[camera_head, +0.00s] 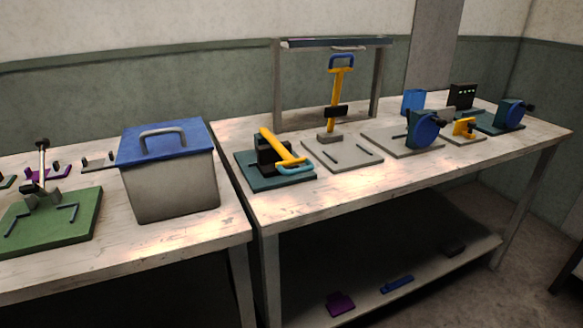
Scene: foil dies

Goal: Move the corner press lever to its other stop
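Several lever devices stand on the two benches, and no readable label shows which is the corner press. On the left bench, a green base (60,228) carries dark angled guide bars and an upright lever with a dark round knob (42,143). On the right bench, a teal base (270,183) carries a yellow lever (285,148) tilted down toward the right, with a light-blue handle (295,170). Behind it, a grey base (325,146) with two dark bars carries a nearly upright yellow lever (338,92) with a blue loop handle (342,60). Neither gripper is in view.
A grey bin with a blue lid (168,143) stands at the left bench's right end. A grey frame (277,85) rises behind the yellow levers. Blue wheel devices (425,130) stand farther right. Small purple (340,303) and blue (397,284) items lie on the lower shelf.

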